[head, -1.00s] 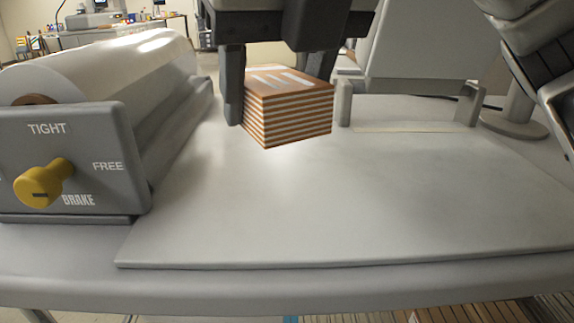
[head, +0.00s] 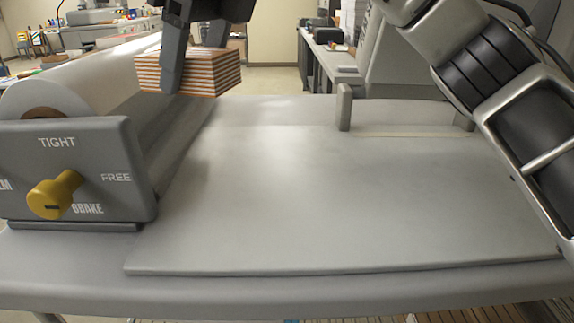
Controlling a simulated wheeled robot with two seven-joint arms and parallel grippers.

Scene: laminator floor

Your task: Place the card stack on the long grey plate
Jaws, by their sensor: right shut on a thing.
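The card stack (head: 213,72) is a block of orange-brown and white layers near the top of the head view. My right gripper (head: 190,75) is shut on it and holds it in the air, near the roll and above the far left part of the plate. One dark finger crosses the front of the stack. The long grey plate (head: 330,210) lies flat across the middle, with a bare top. My left gripper is not in view.
At the left stand a film roll (head: 120,75) and a grey brake panel (head: 65,170) with a yellow knob (head: 55,195). A small upright post (head: 344,107) stands at the plate's far side. My arm covers the right edge. The plate's middle and front are clear.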

